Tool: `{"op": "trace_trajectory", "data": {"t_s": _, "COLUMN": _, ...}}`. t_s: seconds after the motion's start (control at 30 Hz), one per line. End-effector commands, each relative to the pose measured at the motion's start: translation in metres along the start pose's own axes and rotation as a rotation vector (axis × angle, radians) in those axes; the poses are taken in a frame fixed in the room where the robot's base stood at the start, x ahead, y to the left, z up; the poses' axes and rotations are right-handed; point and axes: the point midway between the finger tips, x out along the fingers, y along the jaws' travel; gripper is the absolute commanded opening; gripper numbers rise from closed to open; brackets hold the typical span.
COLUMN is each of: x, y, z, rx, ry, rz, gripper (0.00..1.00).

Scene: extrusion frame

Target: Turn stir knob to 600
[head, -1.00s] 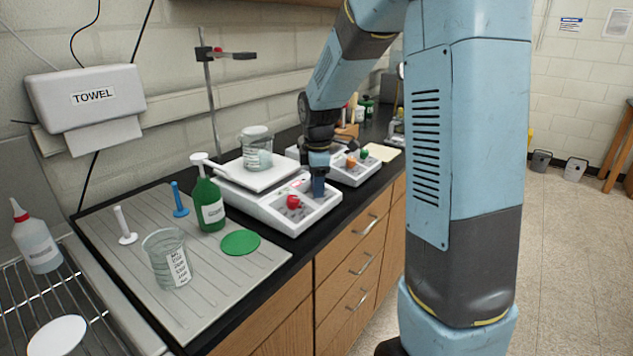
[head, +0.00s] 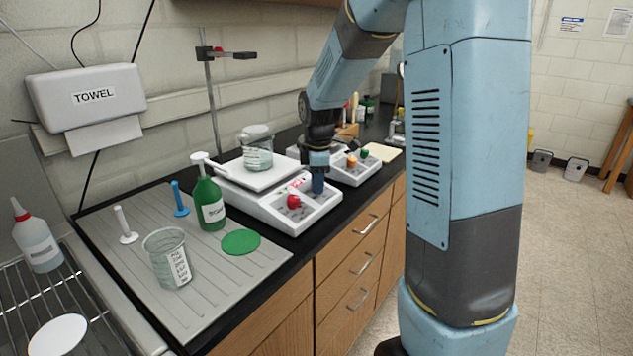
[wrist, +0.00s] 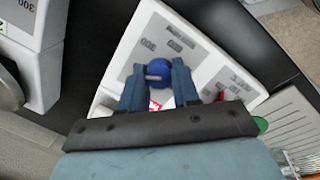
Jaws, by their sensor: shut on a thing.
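The nearer white hotplate stirrer (head: 268,209) stands on the black bench top, with a red knob (head: 293,201) on its left front panel. My gripper (head: 318,188) points down over the right part of that panel. In the wrist view, my gripper's blue fingers (wrist: 157,80) are shut on a blue knob (wrist: 159,68), one on each side. The knob has a pale pointer mark on top. Printed numbers show on the panel around it, but I cannot tell which one the pointer is at.
A beaker (head: 257,150) stands on the stirrer's plate. A second device (head: 352,170) with orange and green knobs stands just behind. A green bottle (head: 209,205), an empty beaker (head: 168,258) and a green disc (head: 241,242) are on the grey mat to the left.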

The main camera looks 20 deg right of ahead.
Motion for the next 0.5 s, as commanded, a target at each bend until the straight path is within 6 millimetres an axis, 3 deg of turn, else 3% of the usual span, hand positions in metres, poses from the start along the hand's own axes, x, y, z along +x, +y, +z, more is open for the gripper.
{"op": "trace_trajectory", "data": {"t_s": 0.5, "x": 0.0005, "y": 0.0003, "z": 0.0003, "rx": 0.334, "ry": -0.001, "rz": -0.055, "gripper": 0.00}}
